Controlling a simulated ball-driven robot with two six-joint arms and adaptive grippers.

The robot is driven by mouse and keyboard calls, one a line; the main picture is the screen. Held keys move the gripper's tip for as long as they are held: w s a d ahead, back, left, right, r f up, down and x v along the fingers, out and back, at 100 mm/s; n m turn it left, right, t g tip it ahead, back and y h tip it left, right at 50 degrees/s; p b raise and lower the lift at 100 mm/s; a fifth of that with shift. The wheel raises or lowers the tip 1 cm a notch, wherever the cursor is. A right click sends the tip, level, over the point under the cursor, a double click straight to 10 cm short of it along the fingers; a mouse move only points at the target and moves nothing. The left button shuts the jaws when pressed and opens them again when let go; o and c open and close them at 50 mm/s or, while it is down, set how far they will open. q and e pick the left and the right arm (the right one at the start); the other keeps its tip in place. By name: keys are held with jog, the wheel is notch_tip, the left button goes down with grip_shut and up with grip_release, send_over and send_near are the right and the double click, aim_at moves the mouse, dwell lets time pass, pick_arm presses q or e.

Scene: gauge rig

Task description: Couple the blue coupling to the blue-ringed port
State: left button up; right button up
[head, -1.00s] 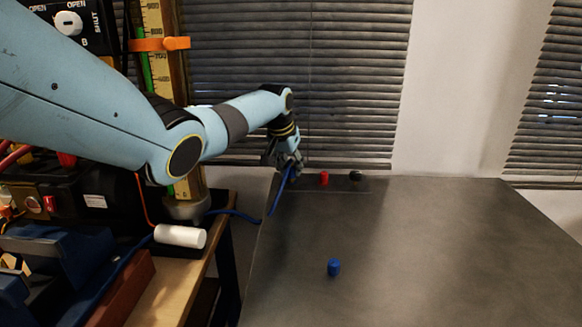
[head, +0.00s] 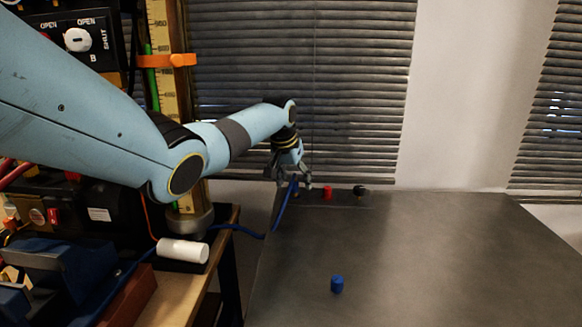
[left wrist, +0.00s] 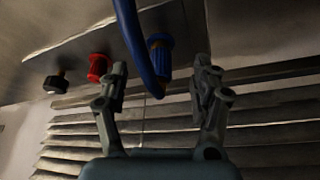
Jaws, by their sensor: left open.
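The blue coupling (left wrist: 159,58) is on the end of a blue hose (left wrist: 137,40), which loops back past it. In the left wrist view it appears to sit on a ribbed blue ring (left wrist: 160,40) at the panel, in line with it; I cannot tell whether it is fully seated. My left gripper (head: 294,184) is open at the back left of the grey table. In the left wrist view its two fingers (left wrist: 165,82) stand apart on either side of the coupling, with a gap visible on each side. My right gripper is not in view.
A red fitting (head: 327,192) and a black knob (head: 359,191) stand right of the gripper. A white cylinder (head: 183,250) lies on the wooden bench at left. The table's right side is clear.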

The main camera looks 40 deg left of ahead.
pick_arm(q)
jog(key=v, duration=1.1)
jog(key=shift+s+d+r, duration=0.1)
